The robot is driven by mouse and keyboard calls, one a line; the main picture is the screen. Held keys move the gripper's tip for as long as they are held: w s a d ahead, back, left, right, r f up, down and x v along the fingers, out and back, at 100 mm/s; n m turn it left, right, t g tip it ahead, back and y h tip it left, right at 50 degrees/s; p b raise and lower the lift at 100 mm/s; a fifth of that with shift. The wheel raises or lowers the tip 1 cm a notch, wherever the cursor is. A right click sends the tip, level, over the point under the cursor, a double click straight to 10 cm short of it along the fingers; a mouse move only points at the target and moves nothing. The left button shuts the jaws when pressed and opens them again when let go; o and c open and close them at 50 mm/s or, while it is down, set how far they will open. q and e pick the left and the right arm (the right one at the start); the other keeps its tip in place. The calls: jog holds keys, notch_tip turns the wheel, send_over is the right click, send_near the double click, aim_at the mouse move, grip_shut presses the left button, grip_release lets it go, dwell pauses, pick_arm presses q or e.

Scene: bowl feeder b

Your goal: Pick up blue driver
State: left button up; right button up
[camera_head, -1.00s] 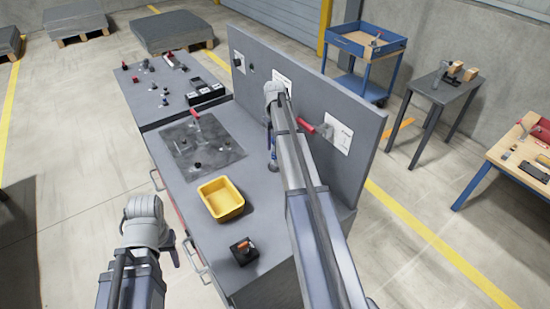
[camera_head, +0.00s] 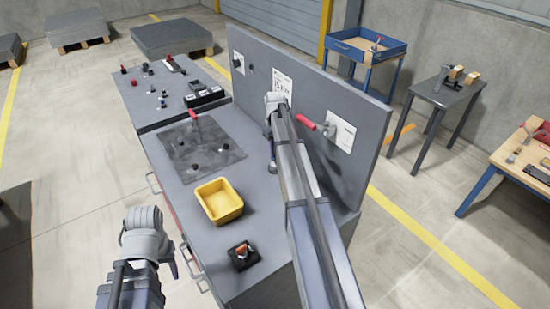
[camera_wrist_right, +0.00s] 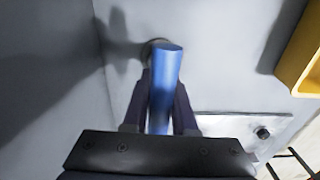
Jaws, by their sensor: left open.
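The blue driver (camera_wrist_right: 165,85) shows in the right wrist view as a blue cylindrical handle with its rounded end away from the camera. My right gripper (camera_wrist_right: 162,95) has one dark finger on each side of the handle and is shut on it. In the head view my right gripper (camera_head: 271,158) is over the grey bench near the upright panel, and my arm mostly hides it and the driver. My left gripper (camera_head: 172,262) is open and empty, left of the bench's front edge, and only partly visible.
A yellow bin (camera_head: 219,202) stands on the bench, left of my right arm. A black block with an orange part (camera_head: 242,255) sits nearer. A dark plate (camera_head: 200,150) with small knobs lies beyond the bin. The upright grey panel (camera_head: 345,95) closely borders my right arm.

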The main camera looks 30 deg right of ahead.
grip_shut()
dwell(1.0)
